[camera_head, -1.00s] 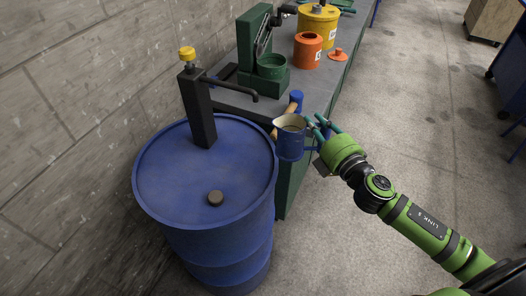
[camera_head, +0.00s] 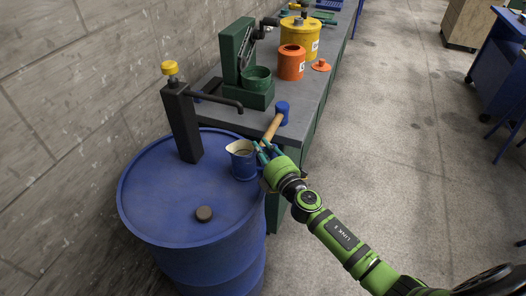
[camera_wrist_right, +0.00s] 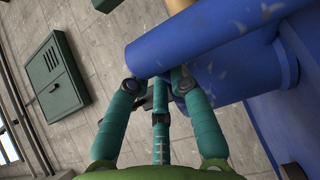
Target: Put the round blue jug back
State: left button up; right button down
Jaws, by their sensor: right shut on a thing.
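The round blue jug (camera_head: 243,164) has a cream inside and a spout on its left. It is upright at the right part of the blue drum's top (camera_head: 165,200), below the pump spout's level and to its right. I cannot tell whether its base touches the drum. My right gripper (camera_head: 266,153) is shut on the jug's right side, at its handle. In the right wrist view the fingers (camera_wrist_right: 160,85) close on a blue handle (camera_wrist_right: 190,35), with the blue body behind it. My left gripper is not in view.
A mallet (camera_head: 275,120) lies on the grey bench close behind the jug. A green press (camera_head: 250,75), an orange can (camera_head: 291,62) and a yellow can (camera_head: 300,38) stand farther back.

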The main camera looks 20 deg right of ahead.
jog(key=c, duration=1.1)
grip_release()
jog(key=shift+c, duration=0.2)
jog(key=shift+f, duration=0.25)
jog(key=s+r+b, duration=0.1)
jog(key=s, duration=0.6)
jog(key=shift+d, duration=0.4)
